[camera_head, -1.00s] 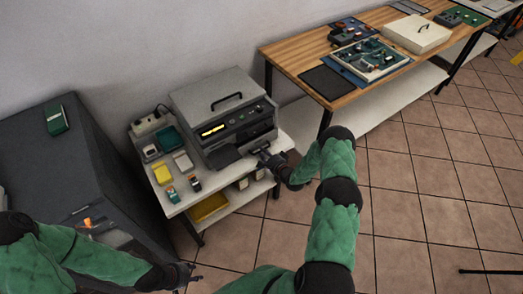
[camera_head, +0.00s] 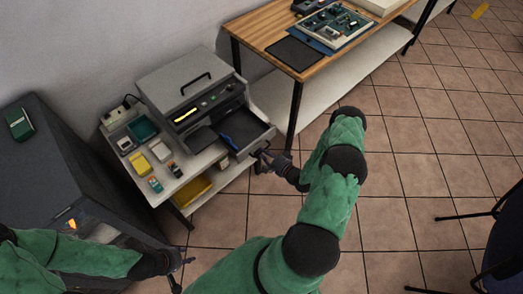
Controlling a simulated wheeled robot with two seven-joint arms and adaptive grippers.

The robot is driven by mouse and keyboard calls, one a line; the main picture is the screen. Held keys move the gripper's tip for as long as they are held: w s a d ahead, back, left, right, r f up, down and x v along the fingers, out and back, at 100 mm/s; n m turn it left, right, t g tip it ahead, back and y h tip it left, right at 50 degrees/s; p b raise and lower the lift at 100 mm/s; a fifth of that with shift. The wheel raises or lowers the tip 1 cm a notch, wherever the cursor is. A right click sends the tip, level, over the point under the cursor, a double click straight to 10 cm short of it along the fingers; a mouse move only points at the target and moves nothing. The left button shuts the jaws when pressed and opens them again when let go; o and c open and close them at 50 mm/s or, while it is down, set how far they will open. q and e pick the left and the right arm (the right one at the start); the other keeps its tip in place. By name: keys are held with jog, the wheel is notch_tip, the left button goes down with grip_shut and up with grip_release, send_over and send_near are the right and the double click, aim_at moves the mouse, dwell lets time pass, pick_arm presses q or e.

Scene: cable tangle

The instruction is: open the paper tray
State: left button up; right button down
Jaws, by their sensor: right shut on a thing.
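The grey printer (camera_head: 183,77) stands on a small white table, with a handle on its lid. Its paper tray (camera_head: 246,136) is pulled out at the front right, and a blue item (camera_head: 226,139) shows at its inner left side. My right gripper (camera_head: 264,157) is at the tray's front edge, shut on the tray's front; the fingertips are small and partly hidden. My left gripper (camera_head: 183,261) is low at the left, away from the printer and touching nothing that I can see; its fingers look apart.
The white table (camera_head: 187,178) holds a yellow box (camera_head: 140,163), a green tray (camera_head: 143,129) and small bottles. A yellow bin (camera_head: 194,190) sits on its lower shelf. A dark cabinet (camera_head: 62,160) stands left, a wooden workbench (camera_head: 257,32) behind right.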

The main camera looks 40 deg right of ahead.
jog(key=c, duration=1.5)
grip_release()
jog(key=v, duration=1.2)
